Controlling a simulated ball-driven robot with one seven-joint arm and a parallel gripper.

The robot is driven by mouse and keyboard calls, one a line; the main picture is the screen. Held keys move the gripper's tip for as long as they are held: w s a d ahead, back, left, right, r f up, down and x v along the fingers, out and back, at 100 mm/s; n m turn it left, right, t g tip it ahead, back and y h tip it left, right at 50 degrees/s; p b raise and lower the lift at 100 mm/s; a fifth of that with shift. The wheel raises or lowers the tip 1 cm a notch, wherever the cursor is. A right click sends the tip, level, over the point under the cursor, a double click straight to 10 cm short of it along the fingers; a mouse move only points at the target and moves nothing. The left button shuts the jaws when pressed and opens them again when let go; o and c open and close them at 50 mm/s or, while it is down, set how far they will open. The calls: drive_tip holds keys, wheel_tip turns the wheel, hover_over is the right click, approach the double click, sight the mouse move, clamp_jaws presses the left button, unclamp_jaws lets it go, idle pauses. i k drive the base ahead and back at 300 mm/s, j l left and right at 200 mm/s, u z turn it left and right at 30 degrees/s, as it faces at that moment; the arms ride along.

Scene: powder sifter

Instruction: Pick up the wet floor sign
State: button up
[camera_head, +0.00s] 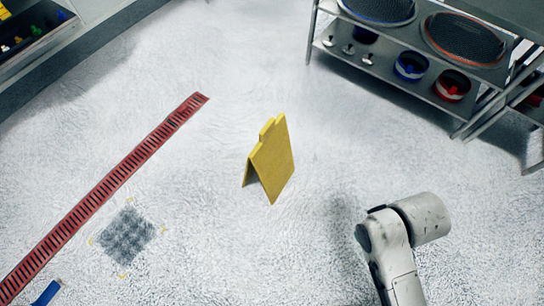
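The yellow wet floor sign (272,157) stands upright on the pale floor near the middle of the view, its two panels spread apart at the bottom like a tent. No writing can be made out on it. My arm shows at the lower right, apart from the sign, with clear floor between them. The gripper's fingers cannot be seen, and nothing is seen held.
A metal shelf rack (405,75) with sieves, bowls and scoops stands at the upper right. A red floor grate (110,185) runs diagonally on the left, beside a dark square patch (127,236). A blue object (47,293) lies at lower left. Floor around the sign is clear.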

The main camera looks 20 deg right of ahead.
sight(271, 158)
drive_tip(key=i, duration=1.15)
drive_tip(key=j, duration=0.1)
